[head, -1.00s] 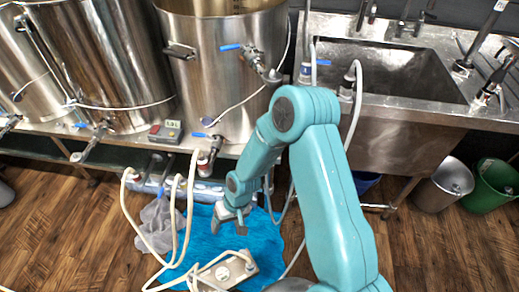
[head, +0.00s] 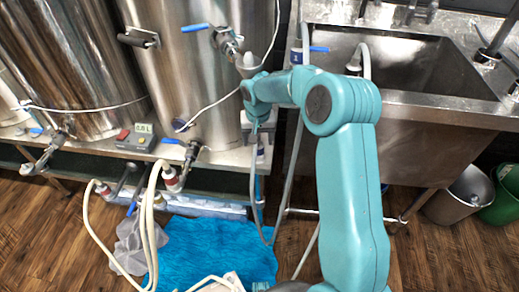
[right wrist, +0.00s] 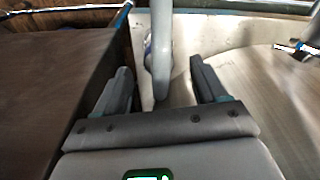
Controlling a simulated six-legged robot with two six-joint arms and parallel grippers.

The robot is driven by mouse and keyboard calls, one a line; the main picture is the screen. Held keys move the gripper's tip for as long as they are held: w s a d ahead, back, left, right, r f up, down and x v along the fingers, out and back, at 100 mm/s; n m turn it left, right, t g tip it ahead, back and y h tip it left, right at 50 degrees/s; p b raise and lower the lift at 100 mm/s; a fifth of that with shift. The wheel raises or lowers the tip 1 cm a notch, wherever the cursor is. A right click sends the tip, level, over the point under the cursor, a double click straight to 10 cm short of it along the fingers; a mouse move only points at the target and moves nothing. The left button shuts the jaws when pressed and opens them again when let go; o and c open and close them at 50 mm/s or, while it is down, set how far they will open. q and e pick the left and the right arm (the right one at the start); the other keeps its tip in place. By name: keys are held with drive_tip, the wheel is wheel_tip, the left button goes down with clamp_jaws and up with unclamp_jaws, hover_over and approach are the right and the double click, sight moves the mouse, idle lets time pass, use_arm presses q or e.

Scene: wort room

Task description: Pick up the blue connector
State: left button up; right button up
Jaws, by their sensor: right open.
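My right gripper (head: 262,124) is in front of the metal bench, to the right of the big kettle; its fingers are small and hard to make out there. A connector with a blue band (head: 261,152) hangs on a grey hose just below it. In the right wrist view the gripper (right wrist: 159,68) is open, with a finger on each side of a pale grey hose (right wrist: 161,60). My left gripper is not in view.
A similar blue-banded connector (head: 296,54) stands by the steel sink (head: 420,105). Steel kettles (head: 180,75) with blue-handled valves crowd the left. A cream hose (head: 152,225) loops down over a blue cloth (head: 210,248) on the wooden floor. Buckets (head: 462,192) stand at right.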

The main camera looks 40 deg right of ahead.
sight(258, 147)
drive_tip(key=f, duration=0.1)
drive_tip(key=f+b, duration=0.1)
drive_tip(key=f, duration=0.3)
drive_tip(key=shift+w+d+f, duration=0.15)
drive_tip(key=shift+w+d, duration=0.1)
drive_tip(key=shift+c, duration=0.3)
drive_tip(key=c, duration=1.2)
drive_tip(key=shift+s+r, duration=0.1)
drive_tip(key=shift+r, duration=0.35)
wheel_tip(258, 147, up, 6)
drive_tip(key=shift+r+p, duration=0.25)
drive_tip(key=shift+p, duration=0.8)
drive_tip(key=s, duration=0.6)
drive_tip(key=s+a, duration=0.1)
drive_tip(key=s, duration=0.6)
drive_tip(key=s+a, duration=0.1)
drive_tip(key=s, duration=0.5)
drive_tip(key=shift+s+f, duration=0.1)
drive_tip(key=shift+s, duration=0.2)
drive_tip(key=shift+r+p, duration=1.6)
drive_tip(key=shift+r, duration=0.65)
